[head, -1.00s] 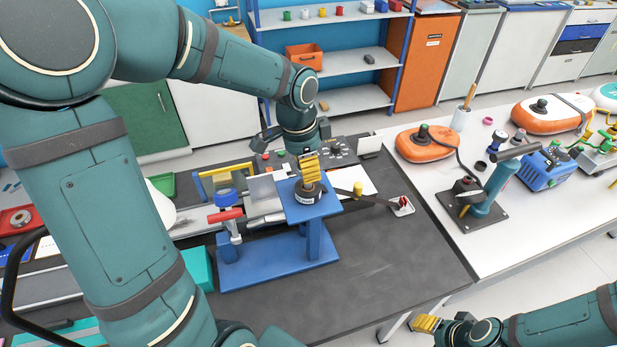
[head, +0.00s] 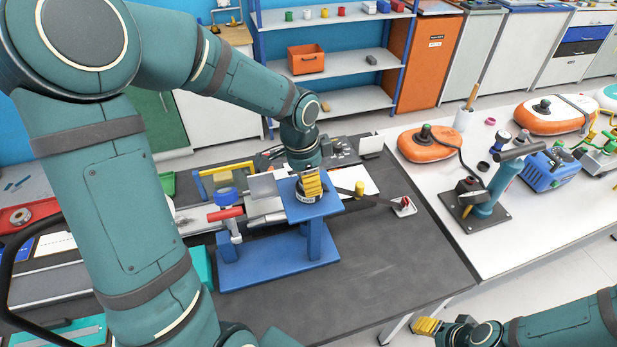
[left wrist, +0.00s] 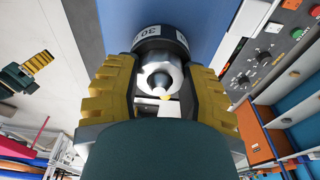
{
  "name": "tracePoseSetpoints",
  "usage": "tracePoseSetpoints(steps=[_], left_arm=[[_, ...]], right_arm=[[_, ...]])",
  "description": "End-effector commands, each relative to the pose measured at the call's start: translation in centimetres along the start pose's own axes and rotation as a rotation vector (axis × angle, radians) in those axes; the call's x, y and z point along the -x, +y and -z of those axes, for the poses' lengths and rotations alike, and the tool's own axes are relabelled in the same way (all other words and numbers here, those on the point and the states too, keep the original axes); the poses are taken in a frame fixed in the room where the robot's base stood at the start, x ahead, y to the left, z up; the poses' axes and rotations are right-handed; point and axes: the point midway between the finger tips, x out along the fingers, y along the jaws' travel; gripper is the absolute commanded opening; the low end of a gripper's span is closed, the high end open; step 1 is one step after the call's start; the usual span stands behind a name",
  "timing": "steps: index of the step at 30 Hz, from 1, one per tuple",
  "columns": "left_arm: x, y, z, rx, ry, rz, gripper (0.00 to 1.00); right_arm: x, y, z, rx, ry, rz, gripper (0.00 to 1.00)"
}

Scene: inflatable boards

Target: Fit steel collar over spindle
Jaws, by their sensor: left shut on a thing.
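My left gripper (head: 311,186), with yellow ribbed fingers, is over the blue stand (head: 322,207). In the left wrist view its fingers (left wrist: 158,90) are shut on the shiny steel collar (left wrist: 146,68). The grey, pointed tip of the spindle (left wrist: 159,82) shows in the middle of the collar, so the collar appears to be around it. How far down it sits cannot be told. Behind it is a dark round base (left wrist: 158,36) with a white numbered label. My right gripper (head: 428,326) is low at the right, away from the stand; its finger gap is unclear.
The dark bench top (head: 390,260) is clear in front. A hand pump (head: 490,190) stands on the white table.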

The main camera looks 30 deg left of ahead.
Motion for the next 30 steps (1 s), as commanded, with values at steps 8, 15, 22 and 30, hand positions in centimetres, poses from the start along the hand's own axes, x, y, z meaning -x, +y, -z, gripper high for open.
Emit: tracePoseSetpoints(steps=[8,15,22,30], left_arm=[[0.0,0.0,0.0,0.0,0.0,0.0,0.7],[0.6,0.0,0.1,0.0,0.0,0.0,0.7],[4.5,-0.1,0.2,0.002,0.003,0.005,0.7],[10.0,-0.1,0.2,0.0,0.003,0.004,0.7]], right_arm=[[0.0,0.0,0.0,0.0,0.0,0.0,0.47],[0.5,-0.2,0.1,0.0,0.0,0.0,0.47],[1.3,-0.4,0.1,0.0,0.0,0.002,0.47],[1.8,-0.6,0.2,0.0,-0.001,0.003,0.47]])
